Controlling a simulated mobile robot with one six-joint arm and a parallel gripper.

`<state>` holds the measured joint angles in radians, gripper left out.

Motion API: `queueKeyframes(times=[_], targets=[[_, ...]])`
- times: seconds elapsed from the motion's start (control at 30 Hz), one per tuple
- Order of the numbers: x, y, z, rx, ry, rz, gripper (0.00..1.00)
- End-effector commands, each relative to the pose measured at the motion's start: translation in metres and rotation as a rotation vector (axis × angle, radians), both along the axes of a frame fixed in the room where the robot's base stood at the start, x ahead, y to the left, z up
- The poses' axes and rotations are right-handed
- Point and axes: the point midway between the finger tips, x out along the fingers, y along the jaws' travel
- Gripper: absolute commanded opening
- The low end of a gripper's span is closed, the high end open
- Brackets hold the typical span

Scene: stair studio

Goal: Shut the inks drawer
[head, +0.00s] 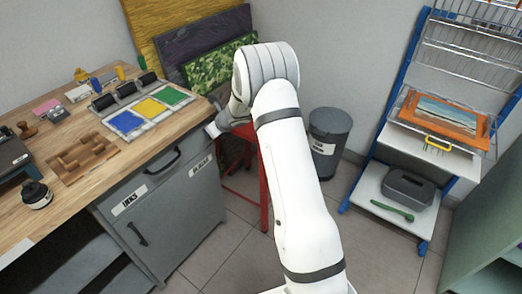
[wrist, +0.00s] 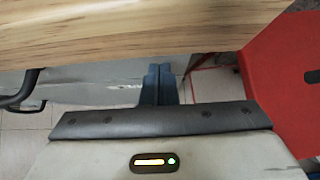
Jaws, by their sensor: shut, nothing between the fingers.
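The grey cabinet under the bench has an INKS label (head: 128,201) on its upper front, near a dark bar handle (head: 163,163). I take this upper front as the inks drawer (head: 178,178); no open drawer interior shows, and I cannot tell if it stands slightly out. A dark handle (wrist: 22,92) also shows at the left of the wrist view. My gripper (head: 213,130) is by the bench's right front corner, near the top of the cabinet front. In the wrist view, its blue-grey fingers (wrist: 160,72) are together and empty, against the grey front; contact is unclear.
The wooden bench top (head: 60,205) overhangs the cabinet and holds ink trays (head: 150,112) and rollers. A red stool (wrist: 290,80) stands close right of my gripper. A dark bin (head: 328,140) and a blue-framed rack (head: 410,60) stand farther right. Tiled floor (head: 215,262) is clear before the cabinet.

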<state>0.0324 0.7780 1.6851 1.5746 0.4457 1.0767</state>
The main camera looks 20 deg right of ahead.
Motion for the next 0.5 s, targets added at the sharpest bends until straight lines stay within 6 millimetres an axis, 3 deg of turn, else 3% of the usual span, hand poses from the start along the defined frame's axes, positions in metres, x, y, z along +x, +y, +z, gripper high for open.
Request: queueKeyframes(times=[0.13, 0.2, 0.5], targets=[[-0.018, -0.023, -0.006, -0.003, 0.002, -0.010, 0.00], [-0.028, -0.030, 0.014, -0.005, 0.000, -0.009, 0.00], [-0.064, -0.056, 0.056, -0.006, 0.006, -0.010, 0.00]])
